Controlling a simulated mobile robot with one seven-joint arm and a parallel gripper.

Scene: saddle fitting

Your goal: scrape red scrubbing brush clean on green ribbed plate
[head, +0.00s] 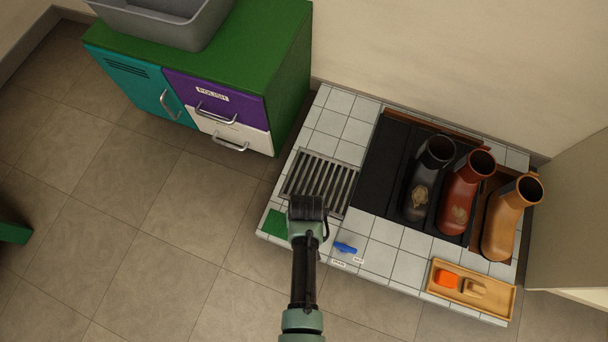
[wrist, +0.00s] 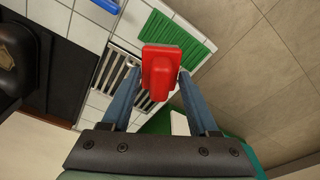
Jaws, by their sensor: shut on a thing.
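The red scrubbing brush (wrist: 160,72) is held between the two fingers of my gripper (wrist: 158,82) in the wrist view. The fingers are shut on its sides. The green ribbed plate (wrist: 181,38) shows just beyond the brush in the wrist view; the brush overlaps its near edge in the picture, and I cannot tell whether they touch. In the head view the green plate (head: 275,224) lies on the tiled platform's left front corner. My gripper (head: 308,208) is just right of it, over the front of the metal grate, and hides the brush there.
A metal grate (head: 320,179) lies behind the plate on the tiled platform (head: 398,266). A blue object (head: 345,248) lies right of my gripper. Several boots stand at the right, such as the black boot (head: 425,180). A wooden tray (head: 500,301) sits at the front right.

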